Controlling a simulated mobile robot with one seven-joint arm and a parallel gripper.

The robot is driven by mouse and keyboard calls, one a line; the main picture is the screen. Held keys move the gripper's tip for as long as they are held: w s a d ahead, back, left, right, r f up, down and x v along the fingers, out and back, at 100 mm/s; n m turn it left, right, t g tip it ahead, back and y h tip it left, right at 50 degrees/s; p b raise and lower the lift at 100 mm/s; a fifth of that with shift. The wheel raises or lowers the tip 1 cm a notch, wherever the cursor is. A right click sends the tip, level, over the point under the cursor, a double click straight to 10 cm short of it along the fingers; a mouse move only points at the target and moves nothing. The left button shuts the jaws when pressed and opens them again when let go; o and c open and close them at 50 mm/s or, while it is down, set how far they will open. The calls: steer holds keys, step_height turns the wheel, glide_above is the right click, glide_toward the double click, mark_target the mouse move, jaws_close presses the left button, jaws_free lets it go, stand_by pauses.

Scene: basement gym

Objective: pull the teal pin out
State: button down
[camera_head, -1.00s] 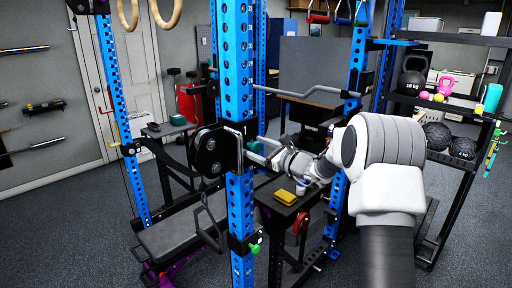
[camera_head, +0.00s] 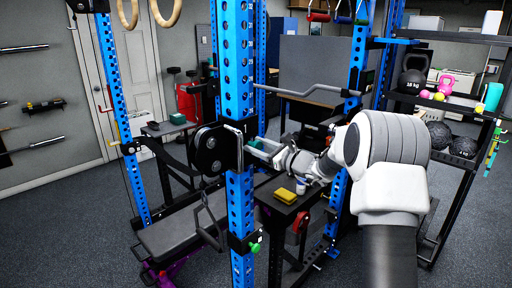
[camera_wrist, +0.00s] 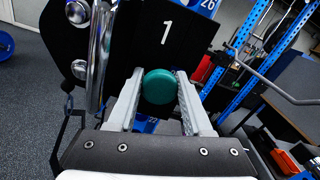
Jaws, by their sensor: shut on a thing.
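The teal pin (camera_wrist: 160,87) shows its round head in the wrist view, in front of a black plate marked 1 (camera_wrist: 128,42). My gripper (camera_wrist: 159,92) has one finger on each side of the head and is shut on it. The pin's shaft is hidden behind the head, so I cannot tell how deep it sits. In the head view, my gripper (camera_head: 251,147) reaches left to the black plate (camera_head: 209,151) on the near blue upright (camera_head: 240,190).
A bent chrome bar (camera_wrist: 99,60) runs close to my left finger in the wrist view. A grey bench (camera_head: 180,232) lies below left. A small black table (camera_head: 277,205) with a yellow block (camera_head: 285,196) stands under my forearm. A shelf rack (camera_head: 455,165) is at right.

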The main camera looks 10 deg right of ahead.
steer(key=shift+b+v, duration=0.5)
steer(key=shift+v, duration=0.4)
steer(key=shift+f, duration=0.1)
steer(key=shift+c, duration=1.5)
jaws_free()
steer(key=b+v, duration=0.2)
steer(key=v, duration=1.5)
steer(key=shift+s+d, duration=0.2)
steer(key=shift+s, duration=0.05)
